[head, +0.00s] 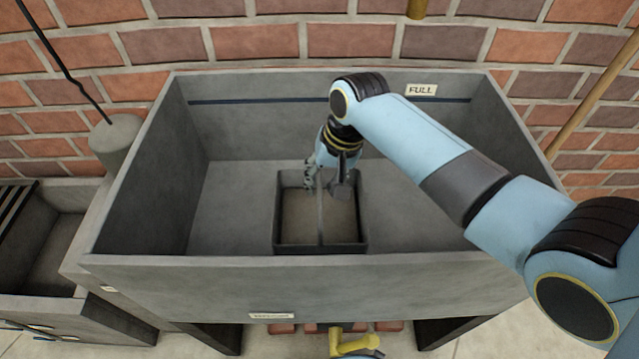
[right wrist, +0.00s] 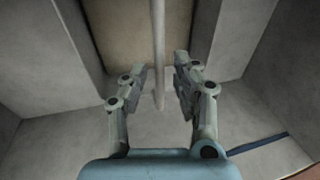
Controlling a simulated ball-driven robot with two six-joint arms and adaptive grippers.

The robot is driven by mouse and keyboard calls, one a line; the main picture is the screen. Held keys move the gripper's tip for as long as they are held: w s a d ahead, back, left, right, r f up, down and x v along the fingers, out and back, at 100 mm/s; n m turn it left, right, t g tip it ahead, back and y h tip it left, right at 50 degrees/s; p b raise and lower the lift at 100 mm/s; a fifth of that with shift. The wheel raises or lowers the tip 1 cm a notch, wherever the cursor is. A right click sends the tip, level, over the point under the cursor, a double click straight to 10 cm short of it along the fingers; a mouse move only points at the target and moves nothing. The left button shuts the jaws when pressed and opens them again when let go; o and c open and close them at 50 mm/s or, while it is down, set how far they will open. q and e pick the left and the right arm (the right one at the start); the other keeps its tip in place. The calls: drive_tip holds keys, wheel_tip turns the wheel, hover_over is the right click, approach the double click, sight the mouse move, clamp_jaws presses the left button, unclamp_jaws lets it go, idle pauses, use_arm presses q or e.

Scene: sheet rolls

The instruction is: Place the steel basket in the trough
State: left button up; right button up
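The trough (head: 230,285) is a large grey open box with a dark line along its inner back wall. The steel basket (head: 366,215), a square dark grey box with a brownish inside, is within the trough near its middle and looks level. A thin bar handle (head: 321,222) spans it. The handle (right wrist: 158,50) also shows in the right wrist view. My right gripper (head: 322,182) reaches down to the far end of the handle. Its fingers (right wrist: 161,75) are apart on either side of the bar, with gaps visible. My left gripper is not in view.
A small "FULL" label (head: 421,89) marks the trough's back wall. A grey cylinder (head: 117,140) with a dark rod stands at the left. A lower grey basin (head: 42,250) lies at far left. A brick wall (head: 250,42) closes the back. Trough floor is clear beside the basket.

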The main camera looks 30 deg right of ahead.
drive_tip(key=p+v, duration=0.2)
drive_tip(key=v, duration=0.7)
drive_tip(key=shift+s+f, duration=0.1)
drive_tip(key=shift+s, duration=0.05)
